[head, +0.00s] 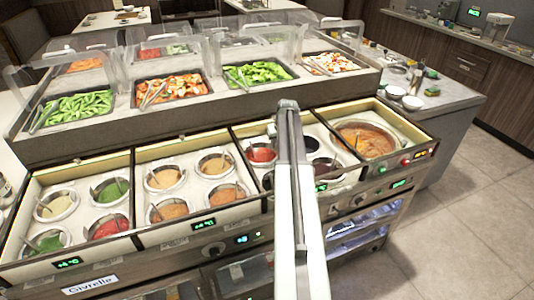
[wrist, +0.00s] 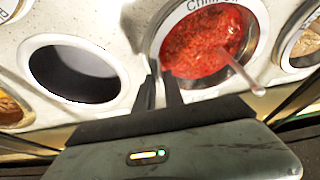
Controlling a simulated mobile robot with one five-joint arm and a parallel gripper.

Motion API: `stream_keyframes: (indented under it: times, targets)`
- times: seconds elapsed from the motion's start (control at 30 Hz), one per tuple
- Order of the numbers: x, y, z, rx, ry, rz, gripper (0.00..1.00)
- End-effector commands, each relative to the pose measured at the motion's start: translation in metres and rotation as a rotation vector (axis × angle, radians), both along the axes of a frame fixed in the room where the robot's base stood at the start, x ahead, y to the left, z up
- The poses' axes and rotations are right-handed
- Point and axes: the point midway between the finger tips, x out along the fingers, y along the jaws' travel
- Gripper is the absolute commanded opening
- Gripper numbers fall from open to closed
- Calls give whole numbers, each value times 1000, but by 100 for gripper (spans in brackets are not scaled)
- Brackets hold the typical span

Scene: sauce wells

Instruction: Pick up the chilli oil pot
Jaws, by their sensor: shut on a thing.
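The chilli oil pot (wrist: 205,45) shows in the wrist view, right of centre. It is round with a pale labelled rim and red, flaky oil inside. A spoon handle (wrist: 238,70) sticks out toward the lower right. My gripper (wrist: 163,88) is shut on the pot's near-left rim, with its dark fingers at the edge. The pot's underside is hidden, so I cannot tell whether it is raised. In the head view, my arm covers part of the third counter section, where a red-filled pot (head: 262,153) shows to its left.
A dark, empty-looking well (wrist: 78,72) lies left of the chilli oil pot, and another pot (wrist: 305,42) stands close on its right. In the head view, glass-guarded food trays (head: 172,90) stand behind the wells. A large pot of brown sauce (head: 366,139) sits to the right.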

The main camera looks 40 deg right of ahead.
Motion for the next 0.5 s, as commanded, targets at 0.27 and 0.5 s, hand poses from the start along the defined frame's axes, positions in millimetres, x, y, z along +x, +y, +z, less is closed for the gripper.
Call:
stream_keyframes:
  times: [0.27,0.5]
  targets:
    - [0,0,10,-1,0,0,0]
    - [0,0,38,-1,-1,0,0]
